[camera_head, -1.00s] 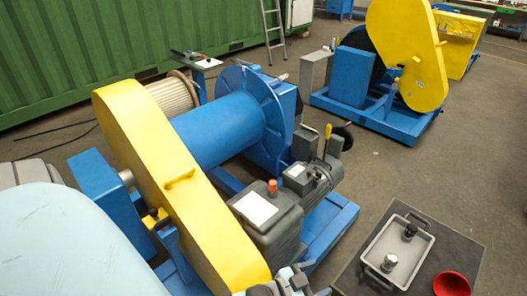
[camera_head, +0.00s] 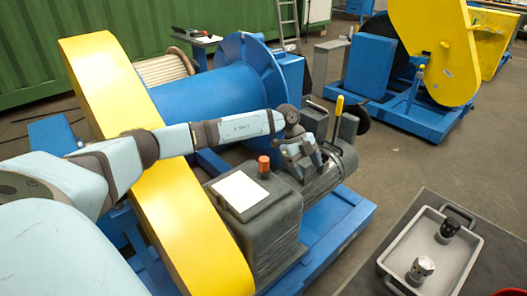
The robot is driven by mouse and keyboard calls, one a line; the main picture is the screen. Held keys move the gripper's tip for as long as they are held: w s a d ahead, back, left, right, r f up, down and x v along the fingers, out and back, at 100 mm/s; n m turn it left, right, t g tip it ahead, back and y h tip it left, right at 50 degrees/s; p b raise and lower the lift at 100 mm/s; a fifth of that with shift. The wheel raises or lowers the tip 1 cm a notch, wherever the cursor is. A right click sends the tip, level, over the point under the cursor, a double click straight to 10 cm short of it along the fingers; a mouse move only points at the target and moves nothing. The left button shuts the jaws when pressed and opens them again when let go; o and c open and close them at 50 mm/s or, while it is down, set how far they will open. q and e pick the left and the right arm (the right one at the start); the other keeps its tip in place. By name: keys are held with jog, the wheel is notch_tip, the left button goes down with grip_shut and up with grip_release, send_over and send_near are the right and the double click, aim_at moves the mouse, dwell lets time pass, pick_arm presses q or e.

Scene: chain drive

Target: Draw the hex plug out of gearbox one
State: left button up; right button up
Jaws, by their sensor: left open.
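A grey gearbox (camera_head: 262,222) stands on the blue frame, with a white sheet (camera_head: 240,191) on its top. An orange-red plug-like cap (camera_head: 263,164) stands upright on its far top edge. I cannot tell whether this cap is the hex plug or which gearbox is number one. My left gripper (camera_head: 303,172) is open, just right of the cap and above the grey motor unit, apart from the cap in the picture. It hides part of that unit. My right gripper is not in view.
A yellow chain guard (camera_head: 165,215) runs under my left arm, beside a blue drum (camera_head: 215,98). A yellow-handled lever (camera_head: 339,106) stands close right of the gripper. A grey tray (camera_head: 453,267) at lower right holds a dark part (camera_head: 449,228) and a silver part (camera_head: 421,268).

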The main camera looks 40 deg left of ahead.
aim_at(264, 159)
pick_arm(q)
jog(key=a+r+n+y+b, duration=0.3)
jog(key=a+n+y+b, duration=0.25)
jog(key=a, duration=1.35)
jog(key=shift+m+g+y, duration=0.25)
jog(key=shift+m+g, duration=0.05)
jog(key=shift+m, duration=0.05)
jog(key=f+b, duration=0.1)
jog(key=f, duration=0.4)
jog(key=w+f+b, duration=0.1)
jog(key=f, duration=0.2)
jog(key=shift+d+f+b, duration=0.15)
jog(key=shift+f+b, duration=0.05)
jog(key=shift+b, duration=0.15)
notch_tip(264, 159, down, 4)
jog(key=shift+r+b, duration=0.2)
jog(key=shift+b, duration=0.5)
jog(key=shift+f, duration=0.55)
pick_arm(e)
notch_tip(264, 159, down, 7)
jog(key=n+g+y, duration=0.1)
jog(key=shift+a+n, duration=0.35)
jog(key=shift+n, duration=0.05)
pick_arm(q)
jog(key=shift+c, duration=0.5)
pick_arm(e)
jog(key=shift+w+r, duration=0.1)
